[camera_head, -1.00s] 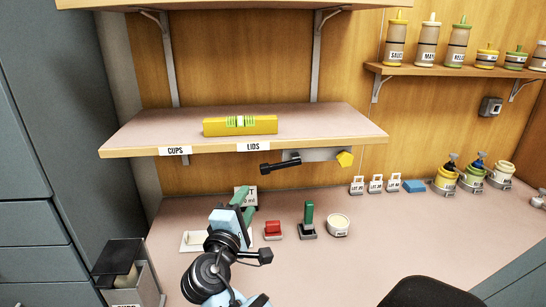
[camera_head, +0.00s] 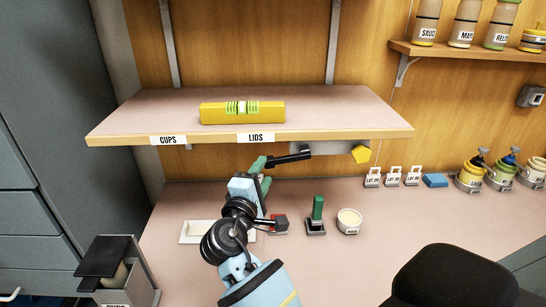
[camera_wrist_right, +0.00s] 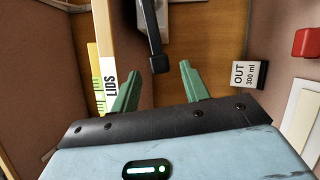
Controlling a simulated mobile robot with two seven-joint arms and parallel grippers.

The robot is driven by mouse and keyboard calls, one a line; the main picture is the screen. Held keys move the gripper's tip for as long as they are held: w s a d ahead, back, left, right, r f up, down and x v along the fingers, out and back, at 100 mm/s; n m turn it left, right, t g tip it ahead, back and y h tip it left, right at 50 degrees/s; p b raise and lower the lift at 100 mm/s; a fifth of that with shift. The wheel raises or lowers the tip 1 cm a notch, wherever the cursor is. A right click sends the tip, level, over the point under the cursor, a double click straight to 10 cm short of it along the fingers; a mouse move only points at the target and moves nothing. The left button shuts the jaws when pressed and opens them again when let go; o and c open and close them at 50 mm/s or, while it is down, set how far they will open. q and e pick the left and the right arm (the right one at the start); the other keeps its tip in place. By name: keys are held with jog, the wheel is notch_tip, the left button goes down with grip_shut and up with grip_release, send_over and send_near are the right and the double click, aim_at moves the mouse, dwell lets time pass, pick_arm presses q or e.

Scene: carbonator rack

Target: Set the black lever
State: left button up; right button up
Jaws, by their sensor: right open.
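The black lever (camera_head: 290,158) sticks out to the left from a grey bracket on the wall under the shelf, tilted slightly down toward its free end. In the right wrist view the lever (camera_wrist_right: 150,25) hangs down from the top, with its squared tip between and just ahead of my fingers. My left gripper is not in view.
A black rounded shape fills the lower right.

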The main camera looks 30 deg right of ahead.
aim_at(287, 157)
jog(key=x, duration=0.7)
jog(key=shift+p, duration=0.4)
grip_shut()
